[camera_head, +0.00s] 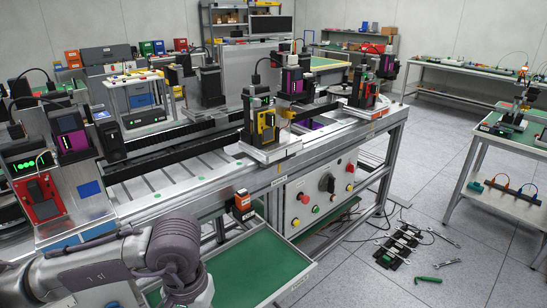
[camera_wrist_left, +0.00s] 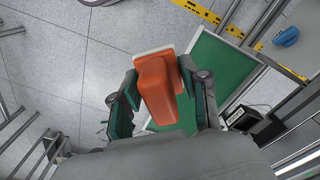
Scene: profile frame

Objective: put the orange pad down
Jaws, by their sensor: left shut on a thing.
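My left gripper (camera_wrist_left: 162,90) shows in the left wrist view, its dark green fingers shut on an orange pad (camera_wrist_left: 158,88). The pad is a rounded orange block with a paler edge along its far end. A green-topped surface with a light frame (camera_wrist_left: 222,72) lies beyond and below the pad; I cannot tell the gap between them. In the head view my left arm comes in at the lower left, and its gripper and the pad are out of sight. A green surface (camera_head: 262,262) shows beside that arm, below the bench. My right gripper is in neither view.
A long metal bench with a conveyor (camera_head: 165,190) and several device stations stands behind the arm. A small orange-and-black unit (camera_head: 243,204) is on its front edge. Tools (camera_head: 405,246) lie on the tiled floor at right. A blue object (camera_wrist_left: 285,37) lies at upper right in the wrist view.

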